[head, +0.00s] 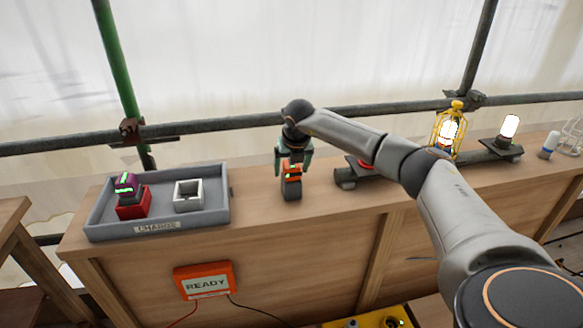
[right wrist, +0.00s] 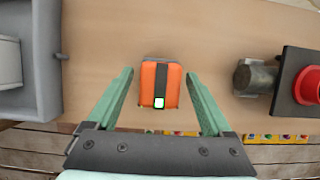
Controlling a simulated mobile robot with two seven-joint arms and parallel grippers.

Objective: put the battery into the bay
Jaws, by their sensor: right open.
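An orange battery-like block (head: 292,171) with a dark stripe and a small lit green patch stands on the bench, with a dark grey part (head: 292,190) below it. In the right wrist view the orange block (right wrist: 149,84) lies between the open fingers, with gaps on both sides. My right gripper (head: 293,160) is open and points down over it. A purple block with green lights (head: 126,184) sits on a red holder (head: 133,205) in the grey CHARGE tray (head: 220,214). A white square holder (head: 188,195), hollow and seemingly empty, stands beside it. I cannot tell which holder is the bay. My left gripper is out of view.
Right of the orange block is a dark base with a grey cylinder (right wrist: 255,78) and a red round part (right wrist: 308,86). A yellow caged lamp (head: 449,128) and a white lamp (head: 509,128) stand further right. Bare bench lies between tray and block. A READY sign (head: 205,283) hangs in front.

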